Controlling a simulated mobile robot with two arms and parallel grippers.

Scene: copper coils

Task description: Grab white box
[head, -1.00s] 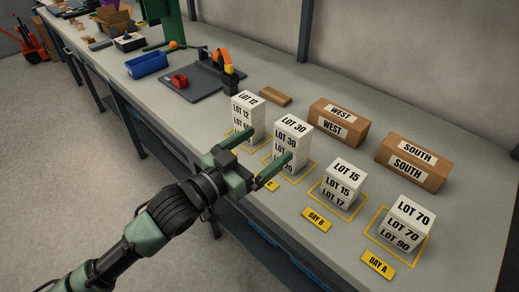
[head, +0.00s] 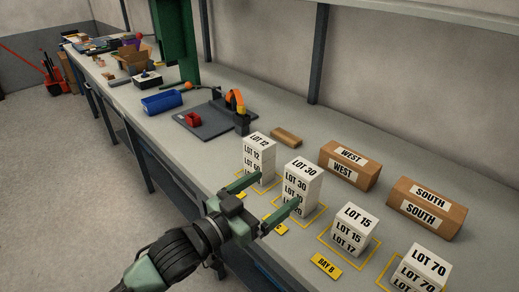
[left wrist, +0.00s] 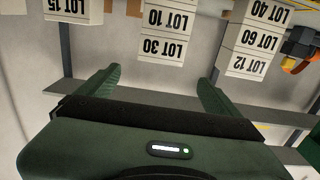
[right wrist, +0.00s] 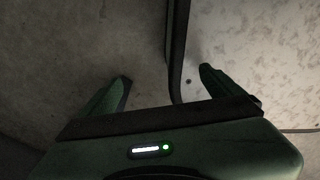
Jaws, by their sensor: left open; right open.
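White boxes stand in stacks on the bench: a LOT 12 stack (head: 259,144), a LOT 30 stack (head: 302,171), a LOT 15 stack (head: 356,218) and a LOT 70 stack (head: 428,262), cut by the bottom edge. My left gripper (head: 279,188) is open and empty at the front of the LOT 30 stack; its near finger overlaps the stack's lower part. In the left wrist view, the LOT 30 box (left wrist: 162,48) appears upside down ahead of the open fingers (left wrist: 160,75), with a LOT 12 box (left wrist: 249,64) to the right. My right gripper (right wrist: 165,75) is open and empty.
Brown WEST (head: 347,165) and SOUTH (head: 427,208) boxes stand behind the stacks. A yellow BAY B sign (head: 326,266) lies at the bench's front. A dark mat (head: 211,122) with a red bin and a blue bin (head: 162,103) lie farther left.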

